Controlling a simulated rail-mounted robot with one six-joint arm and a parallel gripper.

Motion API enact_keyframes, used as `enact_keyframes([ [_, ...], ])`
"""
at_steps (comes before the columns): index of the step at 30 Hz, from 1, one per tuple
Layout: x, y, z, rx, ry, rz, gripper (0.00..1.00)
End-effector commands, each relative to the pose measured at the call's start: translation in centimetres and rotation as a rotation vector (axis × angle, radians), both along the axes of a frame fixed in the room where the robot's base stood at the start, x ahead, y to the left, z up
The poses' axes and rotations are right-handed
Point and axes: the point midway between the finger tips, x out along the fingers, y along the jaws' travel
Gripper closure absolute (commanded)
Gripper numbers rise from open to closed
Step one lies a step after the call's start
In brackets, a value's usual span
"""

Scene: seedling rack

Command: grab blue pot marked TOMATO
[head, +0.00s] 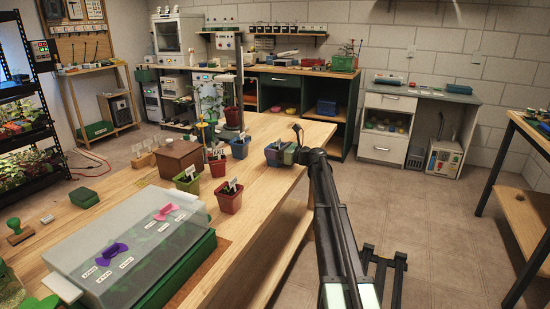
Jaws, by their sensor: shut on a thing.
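My gripper (285,152) is at the table's right edge, at the end of my dark arm. It is shut on a blue pot (272,154), which shows just left of the jaws and is partly hidden by them. No marking on this pot can be read from here. Another blue pot (240,149) with a white label stands on the table to the left, apart from my gripper. Its label is too small to read.
A red-brown pot (229,201), a green pot (187,181) and a red pot (217,166) stand left of my gripper, near a brown box (181,157). A clear-lidded green tray (133,245) fills the table's front.

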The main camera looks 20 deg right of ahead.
Motion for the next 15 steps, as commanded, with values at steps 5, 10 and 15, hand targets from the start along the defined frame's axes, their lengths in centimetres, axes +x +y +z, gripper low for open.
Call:
enact_keyframes([
  [5,0.0,0.0,0.0,0.000,0.000,0.000,0.57],
  [10,0.0,0.0,0.2,0.000,0.000,0.000,0.57],
  [15,0.0,0.0,1.7,0.000,0.000,0.000,0.57],
])
